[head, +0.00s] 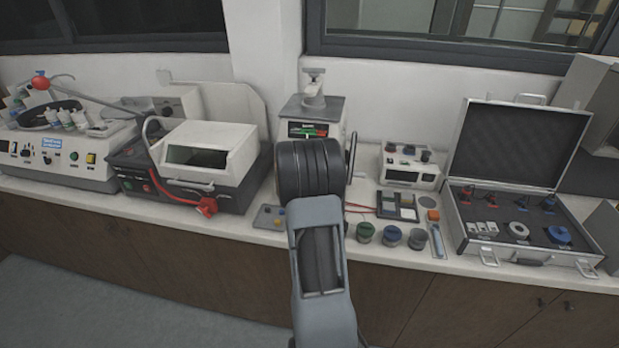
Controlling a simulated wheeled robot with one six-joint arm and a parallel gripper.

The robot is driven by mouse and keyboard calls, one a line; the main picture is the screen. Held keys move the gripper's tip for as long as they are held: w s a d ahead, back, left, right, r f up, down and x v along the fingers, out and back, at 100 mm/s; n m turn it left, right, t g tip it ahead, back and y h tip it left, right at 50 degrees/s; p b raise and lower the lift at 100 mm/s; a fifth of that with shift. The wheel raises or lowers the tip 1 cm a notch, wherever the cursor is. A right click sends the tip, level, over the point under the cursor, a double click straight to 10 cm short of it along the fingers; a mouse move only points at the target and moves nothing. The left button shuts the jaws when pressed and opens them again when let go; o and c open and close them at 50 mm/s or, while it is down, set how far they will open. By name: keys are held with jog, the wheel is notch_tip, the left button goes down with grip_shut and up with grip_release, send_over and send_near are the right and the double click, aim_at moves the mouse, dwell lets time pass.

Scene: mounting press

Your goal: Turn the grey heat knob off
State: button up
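The mounting press (328,107) stands behind my arm at the centre of the bench, with a dial or display (308,130) showing green and red on its front. Its lower front is hidden by my arm. I cannot make out a grey heat knob for certain; it may be behind my arm. A dark lever (351,157) rises just right of my arm. My gripper cannot be seen; only my grey and black arm links show, reaching up from the bottom over the bench.
A white-lidded machine (207,150) with a red handle stands left, beside a white control unit (60,155). A small white box with knobs (410,167) stands right of the press. Several lidded jars (391,236) line the front edge. An open case (520,240) is at right.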

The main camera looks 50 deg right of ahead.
dwell(0.3)
jog(key=o, duration=0.9)
jog(key=v, duration=1.3)
jog(key=shift+s+a+r+b, duration=0.1)
jog(key=shift+s+a+b, duration=0.1)
jog(key=shift+a+b, duration=0.15)
